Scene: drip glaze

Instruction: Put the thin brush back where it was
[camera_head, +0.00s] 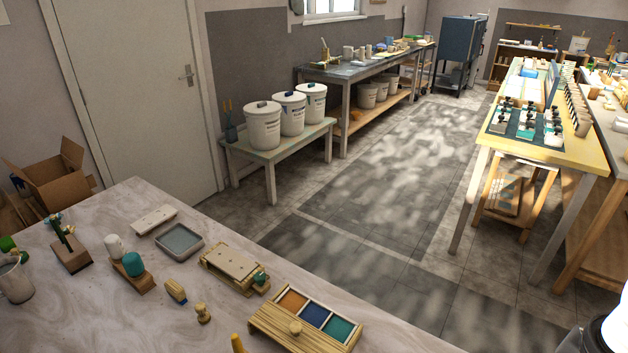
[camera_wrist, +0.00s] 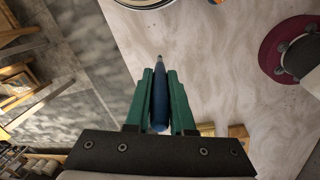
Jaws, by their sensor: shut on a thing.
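My gripper (camera_wrist: 160,76) has two green fingers and is shut on a slim dark blue handle with a grey pointed tip, which looks like the thin brush (camera_wrist: 159,105). The tip points away from my wrist, over the marbled tabletop. Bristles cannot be made out. In the head view neither the fingers nor this brush can be made out. A wooden block (camera_head: 72,260) with several upright green-tipped tools stands on the table at the left. I cannot tell which place the brush came from.
The head view's table holds a grey mug (camera_head: 16,281), a grey tray (camera_head: 180,240), a wooden-framed slab (camera_head: 234,266) and a box of three coloured compartments (camera_head: 334,328). The wrist view shows a maroon disc (camera_wrist: 269,62) at right and a round rim (camera_wrist: 146,4) at top.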

